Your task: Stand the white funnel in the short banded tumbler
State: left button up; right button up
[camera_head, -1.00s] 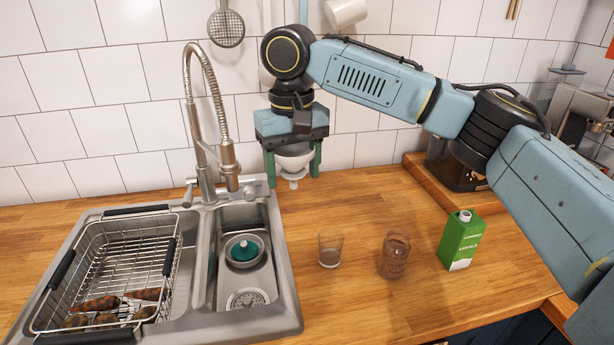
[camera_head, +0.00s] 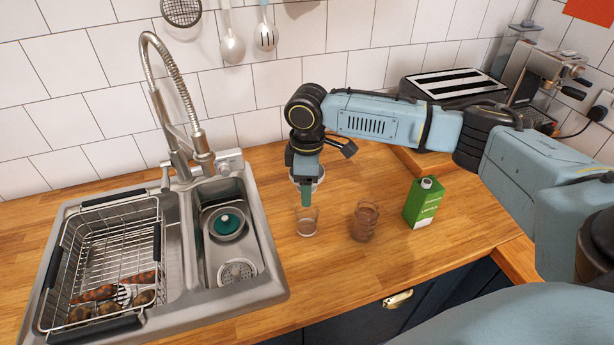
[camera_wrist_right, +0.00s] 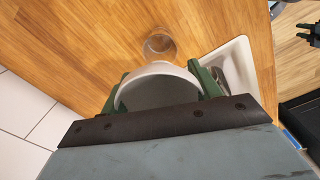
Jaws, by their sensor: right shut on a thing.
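The white funnel (camera_wrist_right: 160,85) is between the green fingers of my right gripper (camera_wrist_right: 160,88), which is shut on it. In the head view the funnel (camera_head: 319,177) is mostly hidden behind my right gripper (camera_head: 306,192). The shorter clear tumbler (camera_head: 306,222) stands upright on the wooden counter, close to the gripper in the picture. The right wrist view shows a clear tumbler (camera_wrist_right: 159,44) beyond the funnel's rim, apart from it. The funnel's spout is hidden. Part of what seems my left gripper (camera_wrist_right: 310,34) shows at the right wrist view's edge; its jaw opening is unclear.
A taller brownish glass (camera_head: 365,222) stands right of the shorter tumbler, and a green carton (camera_head: 423,203) farther right. The sink (camera_head: 270,279) with a wire rack (camera_head: 68,258) lies to the left. The counter front is clear.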

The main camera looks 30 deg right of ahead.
jog(key=shift+r+p, duration=0.1)
jog(key=shift+p, duration=0.5)
jog(key=shift+f, duration=2.25)
jog(key=shift+f, duration=0.3)
